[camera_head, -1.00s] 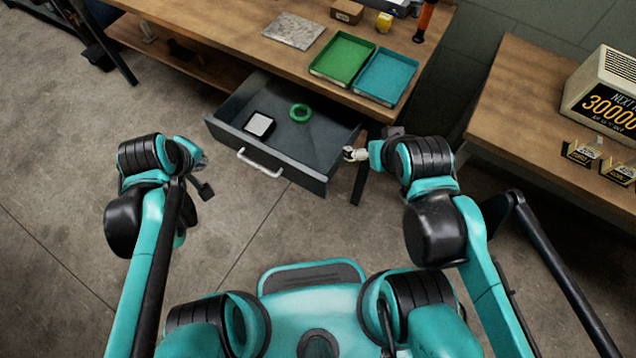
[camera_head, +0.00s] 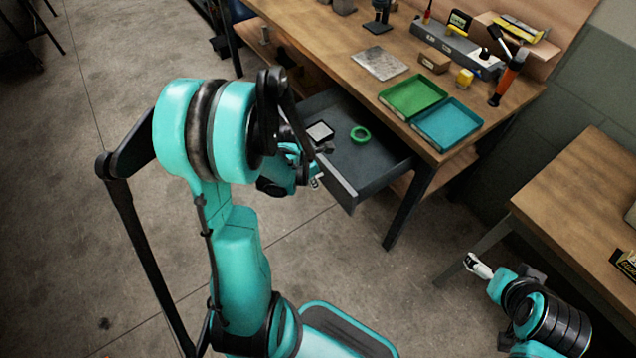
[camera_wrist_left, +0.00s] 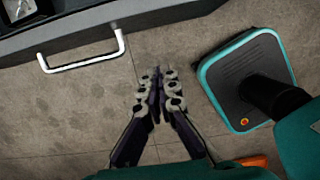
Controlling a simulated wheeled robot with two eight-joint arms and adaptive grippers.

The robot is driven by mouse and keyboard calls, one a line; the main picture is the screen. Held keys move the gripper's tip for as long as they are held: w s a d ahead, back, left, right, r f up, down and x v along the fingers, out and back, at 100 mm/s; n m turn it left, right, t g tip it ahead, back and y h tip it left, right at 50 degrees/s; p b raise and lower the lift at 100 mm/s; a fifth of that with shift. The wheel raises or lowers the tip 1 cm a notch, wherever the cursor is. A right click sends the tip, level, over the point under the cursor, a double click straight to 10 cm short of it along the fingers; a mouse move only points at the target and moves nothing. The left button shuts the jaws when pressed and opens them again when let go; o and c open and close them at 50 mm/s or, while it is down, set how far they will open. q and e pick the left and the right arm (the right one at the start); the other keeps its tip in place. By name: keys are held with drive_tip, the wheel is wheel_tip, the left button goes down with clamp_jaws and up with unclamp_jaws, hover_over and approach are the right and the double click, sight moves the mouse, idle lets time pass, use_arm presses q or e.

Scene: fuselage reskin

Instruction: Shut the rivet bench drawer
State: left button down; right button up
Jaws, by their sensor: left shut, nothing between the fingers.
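The grey drawer (camera_head: 375,172) is pulled out from under the wooden bench (camera_head: 345,40). Inside lie a green ring (camera_head: 360,134) and a dark square item with a pale top (camera_head: 320,131). My left gripper (camera_head: 316,182) is in front of the drawer, with my arm hiding part of the drawer front. In the left wrist view its fingers (camera_wrist_left: 160,86) are together and empty. The drawer's pale handle (camera_wrist_left: 85,64) is up and left of the fingertips there, apart from them. My right gripper (camera_head: 478,266) is away at the lower right, too small to judge.
The bench top holds a green tray (camera_head: 413,95), a teal tray (camera_head: 447,124), a grey slab (camera_head: 380,63) and an orange-handled tool (camera_head: 508,78). A bench leg (camera_head: 408,208) stands right of the drawer. A second table (camera_head: 585,195) is at the right.

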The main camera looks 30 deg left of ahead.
sight(327, 184)
use_arm(q)
drive_tip(key=w+f+b, duration=0.1)
drive_tip(key=f, duration=0.1)
drive_tip(key=w+d+f+b, duration=0.1)
drive_tip(key=w+f, duration=0.1)
drive_tip(key=w+d+f+b, duration=0.1)
drive_tip(key=w, duration=0.1)
drive_tip(key=shift+f, duration=0.4)
use_arm(e)
wheel_tip(327, 184, down, 4)
use_arm(q)
drive_tip(key=shift+w, duration=0.15)
